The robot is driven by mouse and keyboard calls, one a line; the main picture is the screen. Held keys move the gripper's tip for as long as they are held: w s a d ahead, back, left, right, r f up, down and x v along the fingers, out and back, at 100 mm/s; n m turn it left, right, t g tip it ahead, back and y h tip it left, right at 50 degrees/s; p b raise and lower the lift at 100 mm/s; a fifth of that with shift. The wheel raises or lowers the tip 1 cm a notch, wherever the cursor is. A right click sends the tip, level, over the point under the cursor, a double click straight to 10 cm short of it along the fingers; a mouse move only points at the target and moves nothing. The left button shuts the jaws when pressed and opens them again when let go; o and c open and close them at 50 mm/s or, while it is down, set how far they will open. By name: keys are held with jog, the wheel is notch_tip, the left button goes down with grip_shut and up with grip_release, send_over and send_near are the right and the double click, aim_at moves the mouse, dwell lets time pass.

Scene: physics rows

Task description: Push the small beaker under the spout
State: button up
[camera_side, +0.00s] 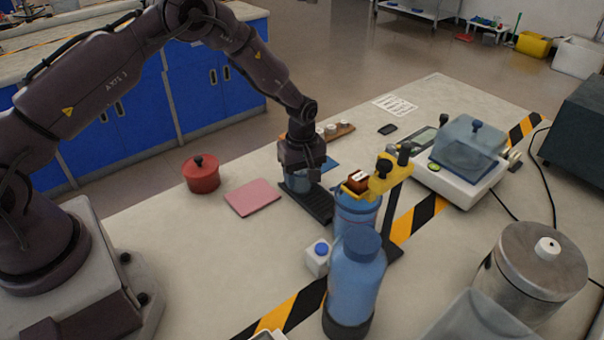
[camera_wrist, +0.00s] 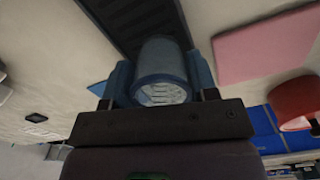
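The small beaker (camera_side: 297,183), bluish and see-through, stands upright at the far end of a dark ribbed strip (camera_side: 320,207). My gripper (camera_side: 303,172) is lowered over it from above. In the wrist view the beaker (camera_wrist: 161,70) sits between my two blue fingers (camera_wrist: 160,85), one close on each side. I cannot tell whether both fingers press on it. A yellow fitting (camera_side: 381,175) with dark knobs, on a dark stand, appears to carry the spout. The spout's outlet is hidden. The beaker is left of this fitting in the side view, apart from it.
A tall blue bottle (camera_side: 355,282) and a white box with a blue button (camera_side: 318,256) stand in front. A balance (camera_side: 461,170) stands right. The bench between pot and front edge is mostly clear.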

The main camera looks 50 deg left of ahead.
aim_at(327, 210)
jog(key=c, duration=0.4)
jog(key=shift+d, duration=4.3)
jog(key=o, duration=1)
jog(key=shift+s+d+f, duration=0.1)
jog(key=shift+d, duration=0.05)
notch_tip(327, 210, up, 13)
jog(key=shift+a, duration=0.25)
